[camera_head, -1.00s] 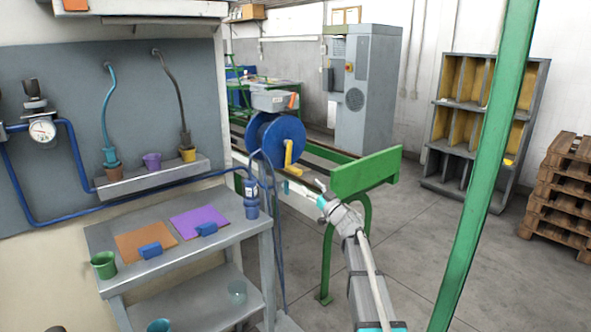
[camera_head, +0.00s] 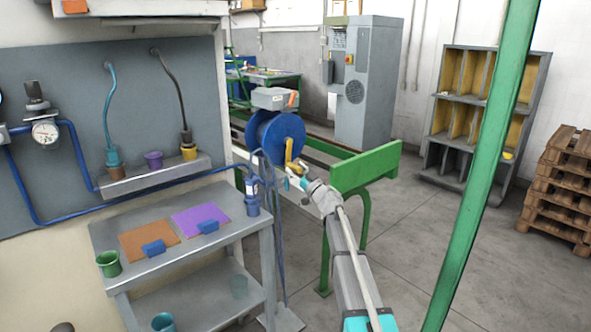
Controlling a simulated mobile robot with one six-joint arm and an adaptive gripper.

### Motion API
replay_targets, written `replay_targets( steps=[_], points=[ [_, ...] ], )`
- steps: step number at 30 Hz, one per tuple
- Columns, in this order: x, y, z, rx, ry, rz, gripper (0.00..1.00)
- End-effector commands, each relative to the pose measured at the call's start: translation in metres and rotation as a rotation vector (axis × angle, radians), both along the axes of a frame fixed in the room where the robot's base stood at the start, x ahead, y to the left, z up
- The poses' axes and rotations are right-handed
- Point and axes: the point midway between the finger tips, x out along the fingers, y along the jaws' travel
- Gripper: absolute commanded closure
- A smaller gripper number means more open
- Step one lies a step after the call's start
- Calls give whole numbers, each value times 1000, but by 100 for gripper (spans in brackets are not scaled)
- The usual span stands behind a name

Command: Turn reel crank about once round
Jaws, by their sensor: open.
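The blue reel (camera_head: 280,134) is mounted beside the grey workbench, below a grey box. Its yellow crank (camera_head: 289,152) sticks out on the right side of the reel and hangs downward. My gripper (camera_head: 291,174) is close to the lower end of the crank, coming from the lower right. The gripper is open. The fingertips are small in the picture and overlap the crank's lower end, so I cannot tell whether they touch it or stand around its handle.
A green rail (camera_head: 365,169) stands just right of my gripper. A green post (camera_head: 478,165) crosses the view on the right. The grey workbench (camera_head: 180,258) with cups and mats is on the left. Open floor lies at the right.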

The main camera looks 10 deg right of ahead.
Motion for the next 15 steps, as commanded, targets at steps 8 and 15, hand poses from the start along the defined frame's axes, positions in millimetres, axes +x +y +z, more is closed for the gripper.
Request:
replay_targets(
  steps=[8, 15],
  points=[
    [0, 0, 0, 0, 0, 0, 71],
    [0, 0, 0, 0, 0, 0, 100]
  ],
)
